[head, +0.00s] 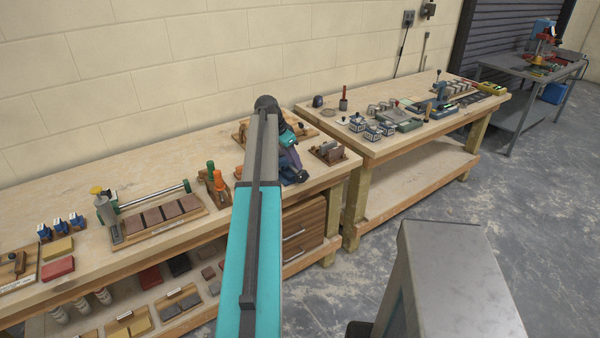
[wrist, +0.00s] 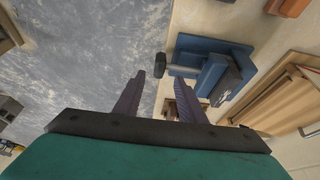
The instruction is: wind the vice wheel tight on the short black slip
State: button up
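A blue vice (wrist: 205,52) stands near the bench edge in the wrist view. It also shows in the head view (head: 289,176), partly hidden by my arm. Its dark wheel (wrist: 160,66) sticks out on a short rod to the left, over the bench edge. A dark block with pale marks (wrist: 227,88) sits at the vice's near right side; I cannot tell whether it is the short black slip or whether the jaws grip it. My gripper (wrist: 159,78) is open and empty, the wheel just ahead between its fingertips. Contact cannot be told.
A wooden tray (wrist: 290,92) lies right of the vice. On the near bench, orange-handled tools (head: 215,182) and a rack of brown blocks (head: 168,213) stand left of my arm. A second bench (head: 405,150) stands to the right.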

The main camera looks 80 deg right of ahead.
aim_at(301, 173)
jog(key=shift+p+x, duration=1.2)
jog(key=shift+x, duration=3.35)
grip_shut()
